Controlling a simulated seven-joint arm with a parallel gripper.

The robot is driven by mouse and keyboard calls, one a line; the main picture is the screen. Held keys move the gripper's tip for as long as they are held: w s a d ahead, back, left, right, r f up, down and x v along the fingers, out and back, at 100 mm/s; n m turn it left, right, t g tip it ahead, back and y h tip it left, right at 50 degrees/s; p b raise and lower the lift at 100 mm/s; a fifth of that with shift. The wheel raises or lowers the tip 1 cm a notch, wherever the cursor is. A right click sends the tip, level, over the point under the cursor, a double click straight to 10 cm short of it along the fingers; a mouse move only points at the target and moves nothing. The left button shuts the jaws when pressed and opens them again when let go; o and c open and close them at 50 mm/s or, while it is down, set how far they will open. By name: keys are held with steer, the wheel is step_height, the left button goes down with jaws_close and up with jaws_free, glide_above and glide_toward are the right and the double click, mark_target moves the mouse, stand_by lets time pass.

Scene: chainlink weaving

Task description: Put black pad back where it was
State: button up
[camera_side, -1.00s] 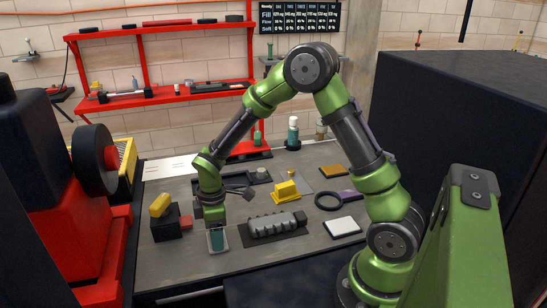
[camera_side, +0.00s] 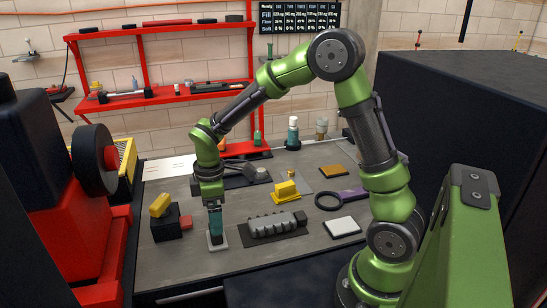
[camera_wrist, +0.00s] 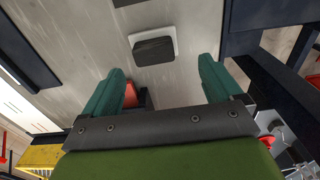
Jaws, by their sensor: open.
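The black pad (camera_wrist: 153,50) lies on a light grey rounded plate (camera_wrist: 173,34), seen ahead of the fingers in the wrist view. In the side view the pad (camera_side: 216,239) shows as a dark patch on the pale plate (camera_side: 218,247) at the bench's front left, partly hidden by my fingers. My gripper (camera_side: 215,225) points down just above the pad in the side view. In the wrist view its teal fingers (camera_wrist: 160,85) stand wide apart with nothing between them, and the pad is clear of both.
A grey ribbed part on a dark mat (camera_side: 268,226) lies right of the plate. A black block with a yellow piece (camera_side: 165,222) stands to the left, beside a small red block (camera_side: 186,222). A white pad (camera_side: 342,227) and black ring (camera_side: 328,201) lie further right.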

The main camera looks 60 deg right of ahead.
steer(key=s+a+r+m+t, duration=0.1)
steer(key=s+r+m+t, duration=0.45)
steer(key=r, duration=0.85)
steer(key=s+a+r+m+t+y, duration=0.1)
steer(key=s+r+m, duration=0.1)
steer(key=s+m, duration=0.5)
steer(key=s, duration=0.3)
steer(key=shift+s+r+m+y, duration=0.15)
steer(key=shift+s+m+y, duration=0.15)
steer(key=shift+s+m, duration=0.1)
